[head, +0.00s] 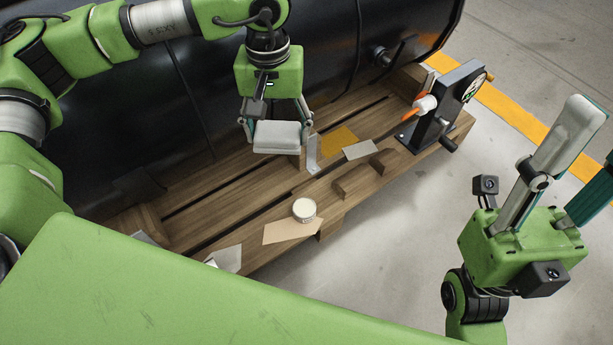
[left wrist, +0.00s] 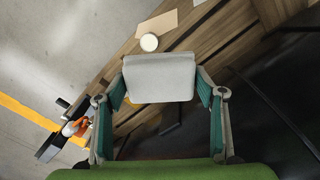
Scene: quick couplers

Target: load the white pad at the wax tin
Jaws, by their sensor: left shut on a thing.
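The white pad (head: 277,137) is held between the fingers of my left gripper (head: 276,127), raised above the wooden pallet. In the left wrist view the pad (left wrist: 160,77) spans the gap between both fingers (left wrist: 161,98). The wax tin (head: 304,209) is a small round tin with a pale top, upright on a tan sheet near the pallet's front edge. It also shows in the left wrist view (left wrist: 149,42), just beyond the pad and apart from it. My right gripper (head: 588,160) is at the right, pointing up, fingers apart, empty, partly out of frame.
A large black tank (head: 330,60) stands behind.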

